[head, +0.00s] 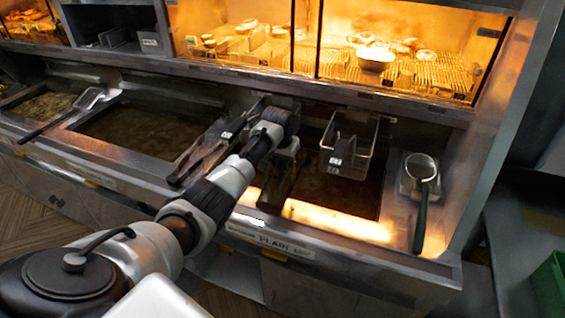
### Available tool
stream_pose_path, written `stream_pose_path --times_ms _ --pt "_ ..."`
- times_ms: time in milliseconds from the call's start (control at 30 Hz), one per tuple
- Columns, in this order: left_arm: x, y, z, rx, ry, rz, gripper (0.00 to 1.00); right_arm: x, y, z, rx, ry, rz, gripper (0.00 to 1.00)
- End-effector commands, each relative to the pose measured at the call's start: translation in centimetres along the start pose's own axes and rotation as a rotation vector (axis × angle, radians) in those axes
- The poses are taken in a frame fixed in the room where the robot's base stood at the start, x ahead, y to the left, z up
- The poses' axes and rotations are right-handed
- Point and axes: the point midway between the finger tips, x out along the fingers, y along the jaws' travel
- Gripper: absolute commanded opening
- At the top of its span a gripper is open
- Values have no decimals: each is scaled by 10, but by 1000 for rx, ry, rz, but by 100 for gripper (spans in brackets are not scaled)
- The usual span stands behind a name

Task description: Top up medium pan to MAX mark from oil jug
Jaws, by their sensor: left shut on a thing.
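My left gripper (288,155) is at the end of the arm that crosses the middle of the head view, over the left side of the right-hand oil pan (340,190). It is shut on a dark olive-brown object (279,187), which looks like the oil jug, mostly hidden by my wrist. I cannot tell whether oil is flowing. A middle pan (140,128) and a far left pan (42,104) also hold dark oil. I cannot read any MAX mark. A front label (270,241) below the right-hand pan reads "PLAIN". My right gripper is not in view.
A wire basket (348,148) hangs at the back of the right-hand pan. A round strainer (421,168) with a green handle lies to its right. Dark long-handled items (207,152) lie between the pans. A skimmer (88,98) rests at left. Lit food cabinets stand behind.

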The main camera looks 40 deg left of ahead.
Motion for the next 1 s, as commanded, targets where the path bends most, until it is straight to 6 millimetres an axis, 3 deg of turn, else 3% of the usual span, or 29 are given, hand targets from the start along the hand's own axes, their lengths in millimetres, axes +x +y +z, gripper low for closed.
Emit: stream_pose_path --times_ms 567,933,1000 --pt "-1 0 -6 1 -48 1 0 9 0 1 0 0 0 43" --pt "-7 0 3 2 34 0 0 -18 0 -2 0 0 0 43" --pt "-3 0 6 2 62 0 0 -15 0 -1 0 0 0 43"
